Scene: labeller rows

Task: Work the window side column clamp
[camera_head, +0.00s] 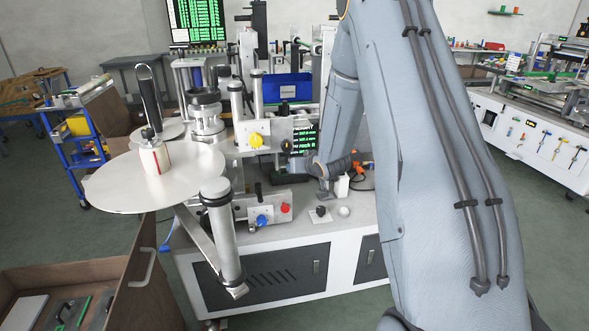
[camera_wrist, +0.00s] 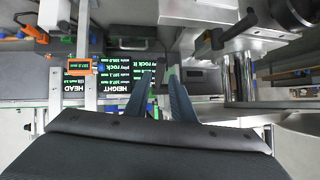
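My gripper (camera_wrist: 161,74) shows in the wrist view with its two dark fingers apart and nothing visible between the tips. In the head view my gripper (camera_head: 293,165) is partly hidden by my own arm, in front of the labelling machine. A black clamp lever (camera_wrist: 222,33) sits on a grey block (camera_wrist: 265,25) beside a shiny column (camera_wrist: 238,78), up and right of my fingertips and apart from them. I cannot tell whether this is the window side clamp. Green-lettered displays (camera_wrist: 118,70) labelled HEAD and HEIGHT lie beyond the fingers.
A yellow knob (camera_head: 256,140), a blue knob (camera_head: 262,220) and a red knob (camera_head: 286,209) are on the machine. A large white disc (camera_head: 120,185) juts out at left. A small white ball (camera_head: 344,211) and a black knob piece (camera_head: 320,212) are on the bench top.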

